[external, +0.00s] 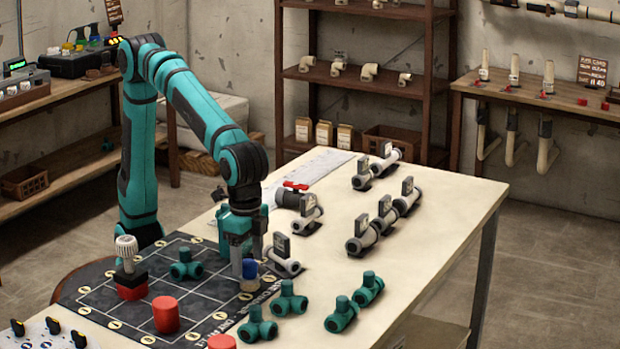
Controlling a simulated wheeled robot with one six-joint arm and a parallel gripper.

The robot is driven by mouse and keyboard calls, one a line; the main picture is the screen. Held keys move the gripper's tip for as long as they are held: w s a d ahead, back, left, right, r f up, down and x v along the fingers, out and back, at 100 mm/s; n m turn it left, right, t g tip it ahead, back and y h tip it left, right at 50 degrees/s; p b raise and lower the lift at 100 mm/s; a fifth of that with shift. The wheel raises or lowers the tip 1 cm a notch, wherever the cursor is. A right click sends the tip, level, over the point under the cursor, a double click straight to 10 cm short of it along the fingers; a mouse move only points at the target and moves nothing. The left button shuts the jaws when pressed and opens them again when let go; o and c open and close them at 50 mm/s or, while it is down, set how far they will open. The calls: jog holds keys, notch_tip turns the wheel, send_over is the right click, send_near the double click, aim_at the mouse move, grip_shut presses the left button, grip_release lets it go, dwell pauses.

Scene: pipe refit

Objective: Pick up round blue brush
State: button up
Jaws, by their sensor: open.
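A small round blue piece (250,268) with a pale lower part stands at the right edge of the dark gridded mat (205,300); it looks like the round blue brush, but bristles are too small to make out. My gripper (249,268) points straight down over it, its fingers open on either side of the blue piece. I cannot tell whether the fingers touch it.
Teal pipe fittings (258,326) lie in front and to the right. Grey pipe pieces (283,262) stand close right of my gripper. On the mat are a white ribbed piece (126,250) on a black-and-red block, a teal fitting (186,265) and a red cylinder (165,314).

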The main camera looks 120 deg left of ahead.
aim_at(249, 261)
notch_tip(249, 261, down, 4)
jog(key=shift+w+f, duration=0.1)
jog(key=shift+w, duration=0.05)
jog(key=c, duration=1.1)
jog(key=shift+r, duration=0.2)
